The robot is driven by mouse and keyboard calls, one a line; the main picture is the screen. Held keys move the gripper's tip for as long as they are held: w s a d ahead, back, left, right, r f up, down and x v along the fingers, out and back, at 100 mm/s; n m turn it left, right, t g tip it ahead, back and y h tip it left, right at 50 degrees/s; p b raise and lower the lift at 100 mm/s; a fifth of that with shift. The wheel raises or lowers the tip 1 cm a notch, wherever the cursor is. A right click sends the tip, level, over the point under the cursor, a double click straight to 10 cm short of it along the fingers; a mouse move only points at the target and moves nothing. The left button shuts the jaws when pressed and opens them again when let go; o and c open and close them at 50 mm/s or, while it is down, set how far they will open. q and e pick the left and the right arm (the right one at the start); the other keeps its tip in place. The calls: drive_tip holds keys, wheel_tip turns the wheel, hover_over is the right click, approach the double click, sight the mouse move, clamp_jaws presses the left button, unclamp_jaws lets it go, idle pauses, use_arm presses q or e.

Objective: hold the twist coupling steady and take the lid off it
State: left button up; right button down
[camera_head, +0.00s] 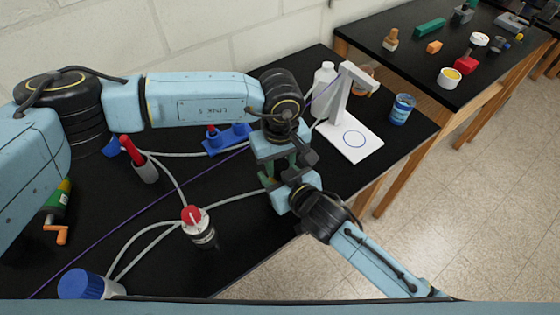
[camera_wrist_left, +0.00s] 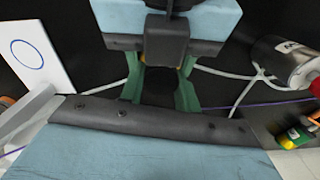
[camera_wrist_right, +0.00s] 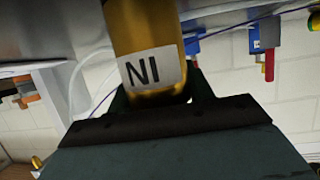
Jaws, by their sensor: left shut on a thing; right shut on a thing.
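The twist coupling is a gold-coloured cylinder (camera_wrist_right: 145,35) with a white label, seen large in the right wrist view. My right gripper (camera_head: 285,186) comes from the lower right in the head view and is shut on it. My left gripper (camera_head: 284,165) is directly above and meets the right one; its green fingers are closed in. Between these fingers, the left wrist view (camera_wrist_left: 160,88) shows only a dark gap and slivers of yellow. The lid is mostly hidden by the grippers, so I cannot tell whether it still touches the body.
A grey cylinder with a red top (camera_head: 194,217) and pale hoses stands on the black bench. A white stand (camera_head: 352,142), a white bottle (camera_head: 325,78) and a blue can (camera_head: 401,110) are behind to the right. A blue-capped jar (camera_head: 80,285) is front left.

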use_arm(q)
drive_tip(key=n, duration=0.6)
drive_tip(key=shift+s+a, duration=0.1)
drive_tip(key=shift+a, duration=0.05)
drive_tip(key=shift+c, duration=0.2)
drive_tip(key=o, duration=1.1)
wheel_tip(320, 180, up, 4)
drive_tip(key=shift+r, duration=0.15)
drive_tip(key=shift+o, duration=0.5)
drive_tip(key=shift+r, duration=0.3)
wheel_tip(320, 180, up, 7)
drive_tip(key=m, duration=0.5)
drive_tip(key=f, duration=1.1)
drive_tip(key=shift+s+d+f, duration=0.1)
drive_tip(key=shift+d+f, duration=0.2)
